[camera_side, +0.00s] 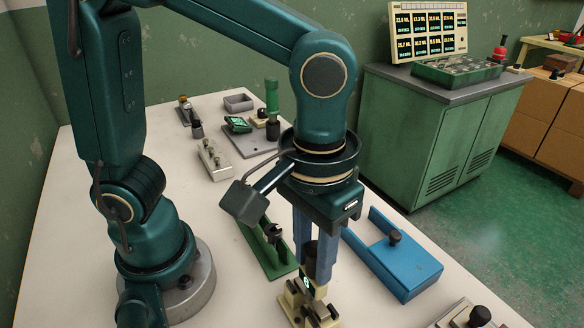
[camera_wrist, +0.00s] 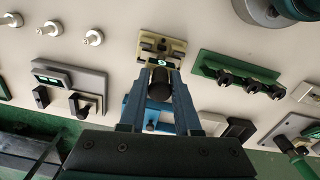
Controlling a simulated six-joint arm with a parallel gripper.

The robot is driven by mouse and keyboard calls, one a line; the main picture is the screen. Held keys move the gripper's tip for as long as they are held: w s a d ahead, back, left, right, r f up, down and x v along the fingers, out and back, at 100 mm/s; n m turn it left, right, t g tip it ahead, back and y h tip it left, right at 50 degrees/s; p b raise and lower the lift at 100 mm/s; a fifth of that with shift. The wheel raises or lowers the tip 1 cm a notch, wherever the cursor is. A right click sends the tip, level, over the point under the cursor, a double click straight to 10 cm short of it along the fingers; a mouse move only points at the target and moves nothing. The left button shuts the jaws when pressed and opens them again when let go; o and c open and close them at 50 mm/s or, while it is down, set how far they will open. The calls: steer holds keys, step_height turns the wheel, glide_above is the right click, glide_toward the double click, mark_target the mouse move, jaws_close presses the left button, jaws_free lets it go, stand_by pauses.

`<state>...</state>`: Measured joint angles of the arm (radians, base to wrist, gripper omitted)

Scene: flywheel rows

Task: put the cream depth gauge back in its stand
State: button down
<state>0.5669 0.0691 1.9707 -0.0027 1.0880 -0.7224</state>
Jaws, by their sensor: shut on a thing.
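The cream depth gauge (camera_side: 307,291) has a dark cylindrical top and a small lit display. My gripper (camera_side: 313,268) is shut on the dark top, with one blue finger on either side. The gauge is upright at the cream stand (camera_side: 296,313), its lower part down among the stand's dark posts. The wrist view shows the gauge's dark top (camera_wrist: 161,82) between the fingers, with the cream stand (camera_wrist: 178,46) behind it. Whether the gauge rests fully in the stand or just above it is hidden.
A green rack (camera_side: 262,250) with dark fittings stands close on the left. A blue fixture (camera_side: 410,272) with a black knob stands on the right. Another cream-grey fixture (camera_side: 455,312) lies at the front right. Bare table (camera_side: 235,300) shows left of the stand.

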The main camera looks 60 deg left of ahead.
steer(key=c, duration=0.5)
jaws_free()
steer(key=shift+c, duration=0.2)
steer(key=shift+r, duration=0.1)
steer(key=shift+r, duration=2.5)
steer(key=shift+w+a+r, duration=0.15)
steer(key=shift+a, duration=0.05)
steer(key=s+a+f+m+t, duration=0.1)
steer(key=a+t, duration=0.4)
steer(key=a, duration=0.6)
steer(key=shift+s+f+m, duration=0.15)
steer(key=shift+f+m, duration=0.2)
steer(key=shift+m, duration=0.05)
